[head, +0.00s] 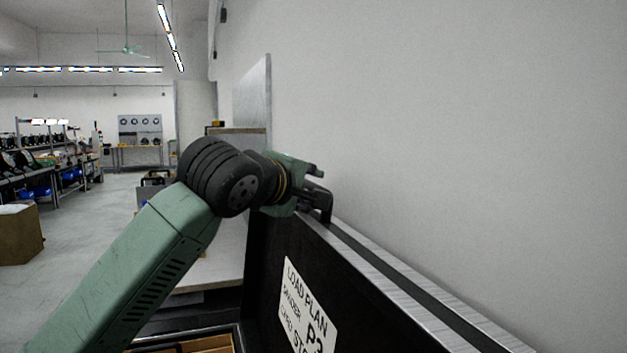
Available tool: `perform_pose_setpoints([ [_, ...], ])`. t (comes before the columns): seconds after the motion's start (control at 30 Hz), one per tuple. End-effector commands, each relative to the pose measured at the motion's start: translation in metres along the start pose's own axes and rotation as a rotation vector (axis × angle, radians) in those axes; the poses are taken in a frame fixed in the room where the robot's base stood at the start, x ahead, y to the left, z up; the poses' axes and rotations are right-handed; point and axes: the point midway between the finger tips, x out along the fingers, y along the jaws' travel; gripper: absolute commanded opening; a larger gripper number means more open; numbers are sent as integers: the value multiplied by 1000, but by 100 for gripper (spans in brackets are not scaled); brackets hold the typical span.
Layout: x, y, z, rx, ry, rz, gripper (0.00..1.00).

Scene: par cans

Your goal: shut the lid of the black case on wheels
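The lid (262,285) of the black case stands raised, its dark inner face towards the left and a white "LOAD PLAN" label (306,312) on it. Its metal-edged rim (405,285) runs from the middle of the head view to the lower right. The case body (238,337) shows only in part at the bottom, with brown dividers inside. Its wheels are out of view. My gripper (322,192) is at the far end of the lid's top rim, its dark fingers at or just over the edge. Whether they touch it, and how wide they are apart, I cannot tell.
A plain grey wall (450,130) stands close behind the lid on the right. A pale upright panel (252,95) is beyond my gripper. A cardboard box (20,234) and workbenches (40,170) are at the left, with open floor (90,225) between.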

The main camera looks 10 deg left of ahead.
Motion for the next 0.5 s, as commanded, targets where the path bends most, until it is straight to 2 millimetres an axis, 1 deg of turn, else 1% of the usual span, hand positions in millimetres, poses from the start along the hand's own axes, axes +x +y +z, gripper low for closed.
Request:
perform_pose_setpoints([
  [0.1, 12, 1, 0, -2, -1, 0, 35],
  [0.2, 17, 0, 0, -2, -1, 0, 35],
  [0.47, 19, 0, 0, -1, 0, 1, 35],
  [0.5, 19, 0, 0, -1, -1, 1, 33],
])
